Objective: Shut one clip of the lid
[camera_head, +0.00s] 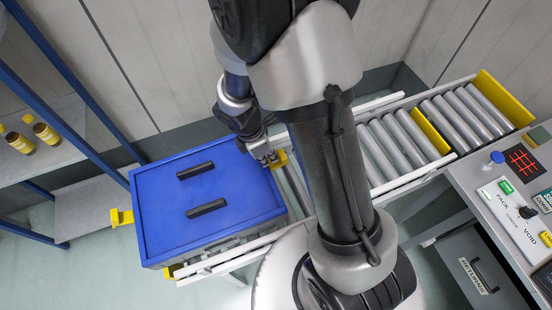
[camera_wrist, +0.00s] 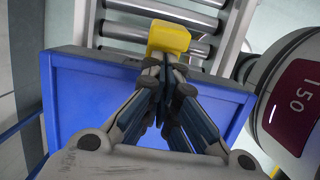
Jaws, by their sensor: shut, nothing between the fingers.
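The blue lid (camera_head: 215,230) lies flat on a grey tote (camera_head: 215,246) on the conveyor; it has two black handles. One yellow clip (camera_head: 121,217) sticks outward from the lid's left side. The other yellow clip (camera_head: 280,158) is at the right side, partly hidden by my gripper (camera_head: 268,159). In the wrist view this clip (camera_wrist: 168,37) stands out past the edge of the blue lid (camera_wrist: 75,100), just beyond my fingertips (camera_wrist: 168,64). My gripper is shut and empty, at or very near the clip; I cannot tell whether they touch.
The roller conveyor (camera_head: 405,135) runs to the upper right, with a yellow end plate (camera_head: 503,98). A control desk (camera_head: 500,185) with buttons stands at the right. My arm hides part of the conveyor.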

